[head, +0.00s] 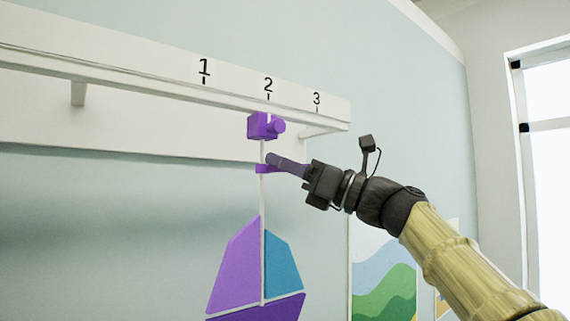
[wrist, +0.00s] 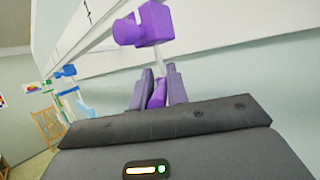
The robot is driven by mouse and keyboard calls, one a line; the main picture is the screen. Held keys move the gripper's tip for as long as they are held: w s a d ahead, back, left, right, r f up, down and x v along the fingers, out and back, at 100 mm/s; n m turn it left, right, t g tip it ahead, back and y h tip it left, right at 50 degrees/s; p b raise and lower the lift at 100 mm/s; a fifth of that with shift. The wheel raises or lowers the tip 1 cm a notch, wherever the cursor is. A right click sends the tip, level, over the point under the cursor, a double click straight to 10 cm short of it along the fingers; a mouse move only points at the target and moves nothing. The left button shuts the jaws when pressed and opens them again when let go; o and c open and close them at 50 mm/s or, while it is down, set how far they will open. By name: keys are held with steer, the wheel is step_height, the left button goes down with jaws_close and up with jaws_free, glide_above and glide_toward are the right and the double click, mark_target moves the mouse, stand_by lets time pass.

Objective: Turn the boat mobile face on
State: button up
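The boat mobile hangs from the rail under the number 2 in the head view. Its purple block with a round knob (head: 265,126) sits at the rail's underside, also seen in the wrist view (wrist: 150,24). A pale rod (head: 262,200) runs down to the boat (head: 238,270), with a violet sail, a blue sail and a purple hull cut off below. A short purple bar (head: 261,169) crosses the rod. My gripper (head: 278,163) is at this bar. In the wrist view, a purple piece (wrist: 158,94) lies between its fingers (wrist: 161,88); whether both press on it is unclear.
The white rail (head: 180,87) with numbers 1, 2 and 3 runs above my gripper, with a bracket (head: 320,131) near its right end. Other coloured hanging things (wrist: 68,82) show at the wrist view's left. A picture (head: 383,275) hangs on the wall behind my arm.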

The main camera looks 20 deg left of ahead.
steer(key=o, duration=0.3)
steer(key=shift+f, duration=0.1)
steer(key=b+v, duration=0.8)
steer(key=v, duration=0.9)
steer(key=shift+d+b, duration=0.25)
steer(key=shift+b, duration=0.05)
